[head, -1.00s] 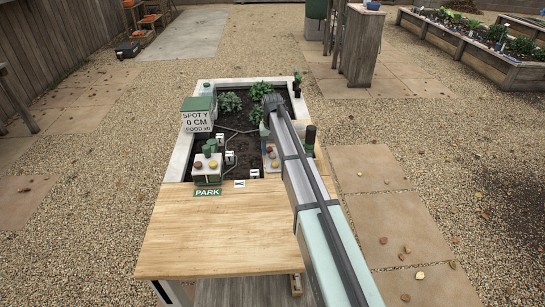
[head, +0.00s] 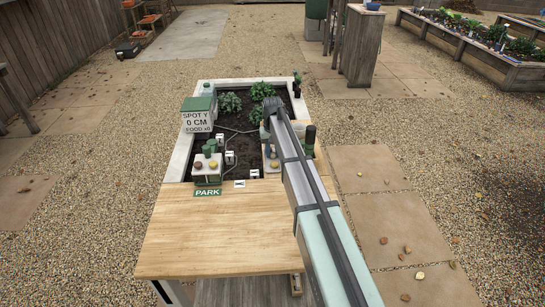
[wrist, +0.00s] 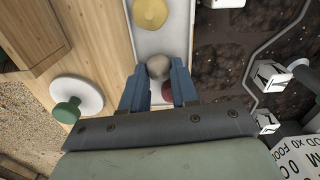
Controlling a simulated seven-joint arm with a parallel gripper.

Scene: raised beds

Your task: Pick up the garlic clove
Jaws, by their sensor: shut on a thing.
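The garlic clove, a pale beige rounded lump (wrist: 158,67), sits between the blue fingertips of my gripper (wrist: 159,72) in the wrist view. The fingers are shut on it from both sides, over a pale narrow tray (wrist: 178,30). A dark red lump (wrist: 167,93) shows between the fingers, closer to the palm. A yellow lump (wrist: 150,13) lies on the tray beyond the clove. In the head view the arm hides most of the gripper, and I cannot make out the clove there.
The soil bed (head: 240,135) with green plants lies left of the arm. A stand with lumps (head: 207,167) and a sign box (head: 197,118) are at its left. A green-knobbed white disc (wrist: 75,100) is left of the tray. The wooden tabletop (head: 215,235) in front is clear.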

